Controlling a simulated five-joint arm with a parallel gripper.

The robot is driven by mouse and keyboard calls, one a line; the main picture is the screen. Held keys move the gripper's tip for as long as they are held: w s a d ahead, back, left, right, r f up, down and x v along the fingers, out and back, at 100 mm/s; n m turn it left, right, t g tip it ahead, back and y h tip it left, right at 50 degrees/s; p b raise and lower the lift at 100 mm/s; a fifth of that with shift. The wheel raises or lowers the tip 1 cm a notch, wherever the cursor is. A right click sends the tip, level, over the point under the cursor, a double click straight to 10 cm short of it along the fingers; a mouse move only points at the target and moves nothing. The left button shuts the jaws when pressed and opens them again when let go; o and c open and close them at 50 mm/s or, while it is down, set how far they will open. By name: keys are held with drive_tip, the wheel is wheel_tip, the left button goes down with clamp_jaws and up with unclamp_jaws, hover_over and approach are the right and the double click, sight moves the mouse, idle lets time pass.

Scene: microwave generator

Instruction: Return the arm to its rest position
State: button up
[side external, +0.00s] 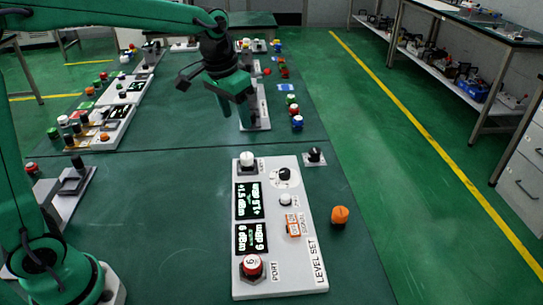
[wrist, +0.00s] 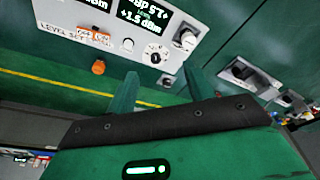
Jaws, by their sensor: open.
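My gripper (side external: 234,112) is green and hangs in the air above the far part of the green table, beyond the microwave generator panel. Its jaws are open and empty. In the wrist view my gripper (wrist: 160,88) shows two green fingers spread apart, with nothing between them. The white generator panel (side external: 308,225) lies on the near table with two lit displays, knobs and an orange switch. The panel (wrist: 95,45) also shows upside down in the wrist view, past the fingers. My arm reaches in from the left and bends down at the wrist.
An orange knob (side external: 340,215) stands on the table right of the panel, and a small black knob unit (side external: 315,156) sits at its far right corner. Other panels with buttons (side external: 104,120) lie at the left. Several coloured buttons (side external: 297,122) stand right of my gripper.

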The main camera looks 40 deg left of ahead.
drive_tip(key=s+a+n+t, duration=0.1)
drive_tip(key=s+a+t, duration=0.2)
drive_tip(key=s, duration=1.8)
drive_tip(key=shift+s+a, duration=0.25)
drive_tip(key=shift+a, duration=0.05)
drive_tip(key=shift+f, duration=0.1)
idle(0.5)
